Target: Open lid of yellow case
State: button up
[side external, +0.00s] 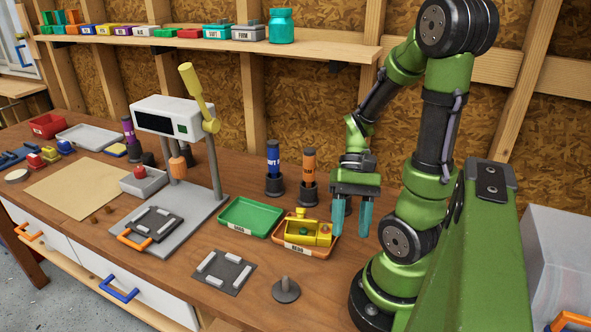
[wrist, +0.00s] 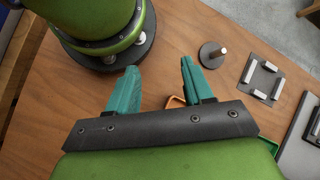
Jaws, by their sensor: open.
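A yellow object (side external: 321,238), apparently the yellow case, sits in the orange tray (side external: 289,246) labelled "REDO" in the side external view. Yellow and green pieces show on and around it; I cannot tell its lid from its body or whether it is open. My gripper (side external: 351,227) is open and empty, pointing down just right of the tray, apart from the yellow object. In the wrist view my gripper (wrist: 160,68) has bare wood between its teal fingers. A strip of the orange tray (wrist: 176,102) shows there; the yellow object is hidden.
A green tray (side external: 250,216) is left of the orange one. Blue (side external: 273,172) and orange (side external: 309,170) canisters stand behind. A grey peg (side external: 286,290) and fixture plate (side external: 225,271) are in front. A press with a yellow lever (side external: 198,97) stands further left.

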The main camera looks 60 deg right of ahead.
aim_at(303, 215)
jog(key=w+r+m+h, duration=0.4)
jog(key=w+r+h, duration=0.15)
jog(key=w, duration=0.35)
jog(key=w+r+m+h, duration=0.4)
jog(key=w+r+h, duration=0.15)
jog(key=w, duration=0.35)
jog(key=shift+g+h, duration=0.3)
jog(key=shift+g, duration=0.1)
jog(key=x, duration=1.7)
jog(key=shift+w+d+f, duration=0.1)
jog(key=shift+w+f, duration=0.05)
jog(key=shift+f, duration=0.15)
jog(key=shift+c, duration=0.5)
grip_shut()
